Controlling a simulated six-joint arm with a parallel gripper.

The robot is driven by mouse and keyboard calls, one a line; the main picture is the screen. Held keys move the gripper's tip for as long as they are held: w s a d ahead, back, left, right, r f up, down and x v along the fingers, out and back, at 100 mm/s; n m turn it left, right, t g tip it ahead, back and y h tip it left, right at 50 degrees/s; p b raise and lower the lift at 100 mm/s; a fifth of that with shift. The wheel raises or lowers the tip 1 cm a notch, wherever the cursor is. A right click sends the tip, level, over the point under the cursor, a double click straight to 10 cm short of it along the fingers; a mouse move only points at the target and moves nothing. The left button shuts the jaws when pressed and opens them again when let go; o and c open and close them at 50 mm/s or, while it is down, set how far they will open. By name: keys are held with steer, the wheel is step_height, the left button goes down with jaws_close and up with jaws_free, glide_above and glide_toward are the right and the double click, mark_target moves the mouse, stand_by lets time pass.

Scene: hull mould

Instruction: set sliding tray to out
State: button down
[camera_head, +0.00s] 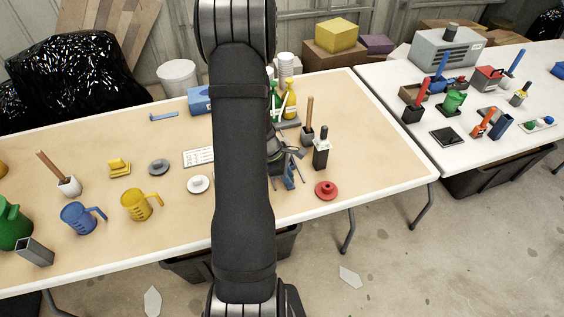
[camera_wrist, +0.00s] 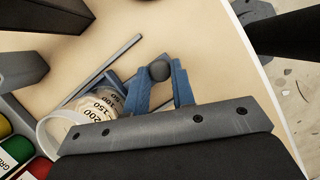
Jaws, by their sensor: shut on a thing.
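My gripper (camera_wrist: 162,85) shows its two blue fingers in the wrist view, closed around a round dark grey knob (camera_wrist: 159,70). I take the knob to be the sliding tray's handle; the tray body is mostly hidden by my gripper. Two thin grey rails (camera_wrist: 100,70) run to the left of the knob. A clear beaker with volume marks (camera_wrist: 85,125) stands close to them, partly behind the gripper body. In the head view my gripper (camera_head: 288,178) is low over the wooden table's right part, and my arm covers much of that area.
A red lidded disc (camera_head: 326,190) lies near the table's front edge. The tabletop beyond the holder is clear.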

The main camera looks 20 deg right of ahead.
steer(key=s, duration=0.5)
steer(key=shift+s, duration=0.25)
steer(key=c, duration=1.2)
jaws_free()
steer(key=shift+s, duration=0.1)
steer(key=shift+w+a+r, duration=0.1)
steer(key=shift+w+r, duration=0.1)
steer(key=shift+r, duration=0.1)
steer(key=v, duration=1.6)
steer(key=shift+r, duration=0.4)
steer(key=shift+a, duration=0.1)
